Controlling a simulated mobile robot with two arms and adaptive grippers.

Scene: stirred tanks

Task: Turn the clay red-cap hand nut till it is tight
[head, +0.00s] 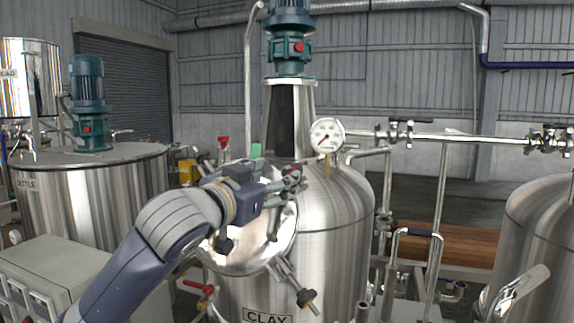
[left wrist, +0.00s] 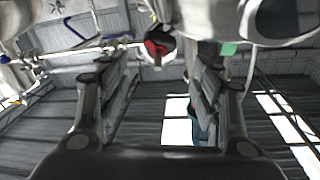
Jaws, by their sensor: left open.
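The clay tank (head: 340,215) stands in the middle of the head view, with a round, shiny lid (head: 285,225) on its front. The red-cap hand nut (head: 292,172) shows as a small red patch at the lid's upper right, partly hidden by my left gripper (head: 288,184). In the left wrist view the red cap (left wrist: 157,47) lies between the two spread fingers, near their tips. My left gripper is open. I cannot tell whether a finger touches the nut. My right gripper is in neither view.
A green cap (head: 256,150) is close behind my left wrist. Another hand nut (head: 306,298) sticks out below the lid. A pressure gauge (head: 327,134) and pipes stand to the right.

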